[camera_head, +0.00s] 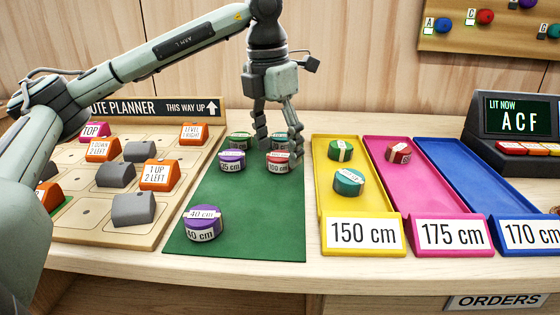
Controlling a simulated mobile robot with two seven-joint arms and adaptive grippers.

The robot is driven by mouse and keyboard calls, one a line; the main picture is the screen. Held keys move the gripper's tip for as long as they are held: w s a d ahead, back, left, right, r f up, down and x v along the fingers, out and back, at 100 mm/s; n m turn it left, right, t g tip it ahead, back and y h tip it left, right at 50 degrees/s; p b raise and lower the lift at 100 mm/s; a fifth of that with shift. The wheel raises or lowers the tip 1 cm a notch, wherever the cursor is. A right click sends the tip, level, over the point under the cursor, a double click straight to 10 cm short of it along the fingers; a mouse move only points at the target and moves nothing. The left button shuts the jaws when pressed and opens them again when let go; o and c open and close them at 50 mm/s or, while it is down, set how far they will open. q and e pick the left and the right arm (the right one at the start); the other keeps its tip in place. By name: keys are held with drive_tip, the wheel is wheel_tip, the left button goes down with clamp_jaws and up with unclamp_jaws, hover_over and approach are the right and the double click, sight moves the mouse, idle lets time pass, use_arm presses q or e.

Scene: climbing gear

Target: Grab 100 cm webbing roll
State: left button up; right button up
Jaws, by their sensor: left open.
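The red webbing roll (278,168) with a "100 cm" label lies on the green mat (260,215), near its far right part. My left gripper (279,152) points down at it from above, fingers apart. One finger is at the left of the roll's far side and the other at its right edge. I cannot tell whether either finger touches it. A green roll (279,141) sits just behind the red one, partly hidden by the fingers. My right gripper is not in view.
Yellow (326,195), pink (425,190) and blue (465,185) trays stand right. The route planner board (120,232) is left. The mat's front right is clear.

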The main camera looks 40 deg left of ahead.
use_arm(q)
drive_tip(key=shift+w+f, duration=0.1)
drive_tip(key=shift+f, duration=0.55)
drive_tip(key=c, duration=1.2)
drive_tip(key=shift+r, duration=0.1)
drive_tip(key=shift+c, duration=0.2)
